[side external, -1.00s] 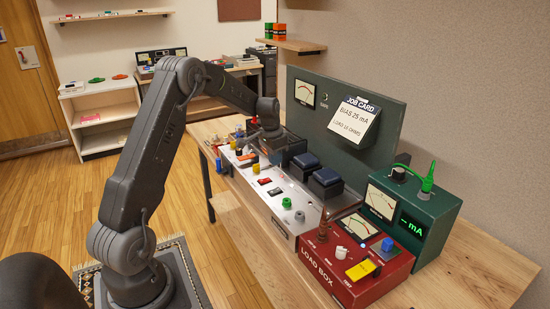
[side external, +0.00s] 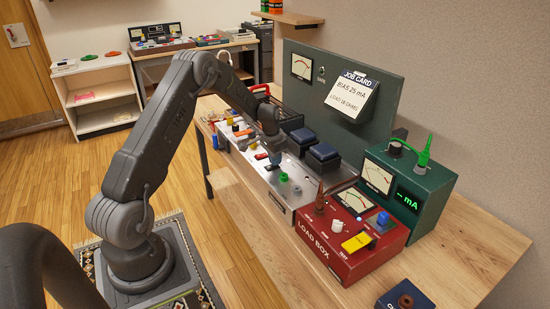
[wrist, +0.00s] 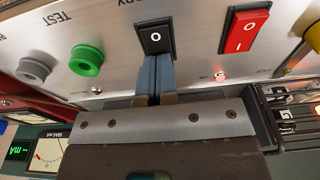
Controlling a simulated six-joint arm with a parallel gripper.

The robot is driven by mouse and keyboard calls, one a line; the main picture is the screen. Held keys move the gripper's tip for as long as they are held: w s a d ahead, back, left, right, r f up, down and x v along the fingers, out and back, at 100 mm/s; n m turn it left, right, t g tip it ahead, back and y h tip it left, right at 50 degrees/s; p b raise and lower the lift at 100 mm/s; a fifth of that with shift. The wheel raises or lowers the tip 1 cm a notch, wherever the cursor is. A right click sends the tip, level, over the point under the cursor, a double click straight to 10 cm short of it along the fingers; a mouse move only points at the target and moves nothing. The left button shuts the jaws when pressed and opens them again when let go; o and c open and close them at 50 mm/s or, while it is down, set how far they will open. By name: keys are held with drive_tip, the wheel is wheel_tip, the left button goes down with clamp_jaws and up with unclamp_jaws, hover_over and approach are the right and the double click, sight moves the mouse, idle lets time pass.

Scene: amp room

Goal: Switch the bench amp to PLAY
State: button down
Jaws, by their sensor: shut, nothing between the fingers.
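The bench amp has a silver panel (side external: 281,207) in the side external view. In the wrist view the panel (wrist: 118,20) carries a black rocker switch (wrist: 154,36) marked O and a red rocker switch (wrist: 243,32) marked O and I. A label ending in "BY" or "RY" is partly visible beside the black rocker. My gripper (wrist: 156,62) is shut and empty, its blue fingertips at the lower edge of the black rocker. I cannot tell whether they touch it.
A green knob (wrist: 87,60) and a grey knob (wrist: 35,68) sit left of the fingers. A red load box (side external: 340,252) and a green meter box (side external: 432,200) stand beside the amp. A job card (side external: 354,94) hangs behind.

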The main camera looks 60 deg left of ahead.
sight(269, 167)
drive_tip(key=shift+w+f, duration=0.15)
drive_tip(key=shift+f, duration=0.4)
drive_tip(key=shift+d, duration=0.1)
drive_tip(key=shift+w+d+f, duration=0.1)
drive_tip(key=shift+w+f, duration=0.05)
drive_tip(key=shift+w, duration=0.05)
drive_tip(key=shift+s, duration=1)
drive_tip(key=shift+r, duration=0.25)
wheel_tip(269, 167, up, 15)
drive_tip(key=s, duration=0.1)
drive_tip(key=shift+a+f, duration=0.2)
drive_tip(key=shift+a, duration=0.05)
